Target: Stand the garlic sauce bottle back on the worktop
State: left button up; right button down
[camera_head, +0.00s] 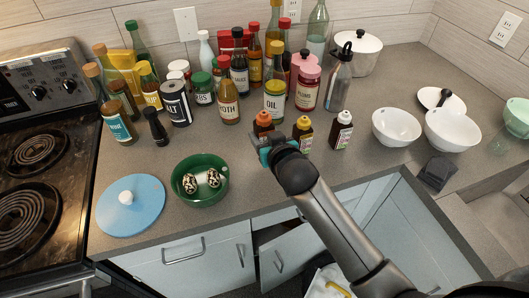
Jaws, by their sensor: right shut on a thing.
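My right gripper (264,146) reaches in from the lower right and is shut on a small dark bottle with an orange-red cap (263,119). That bottle looks roughly upright near the worktop's front half. The gripper hides its lower part, so I cannot tell whether its base touches the worktop (245,200). Its label is not readable, but it is the bottle in my grip. Two similar small bottles stand to its right, one with a yellow cap (303,132) and one with a white cap (343,130). My left gripper is not in view.
Several bottles and jars crowd the back, including an oil bottle (275,97). A green bowl (180,200) with two speckled eggs and a blue lid (130,215) lie front left, near the coil stove (70,195). White bowls (397,127) stand right. The worktop around the small bottles has some free room.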

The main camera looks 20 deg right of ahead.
jog(key=shift+f+b, duration=0.6)
jog(key=shift+f, duration=2.05)
jog(key=shift+f, duration=0.15)
jog(key=shift+c, duration=1)
grip_release()
jog(key=shift+s+r, duration=0.1)
jog(key=shift+r, duration=0.1)
jog(key=p+v, duration=0.1)
jog(key=v, duration=1)
jog(key=shift+s+p, duration=0.4)
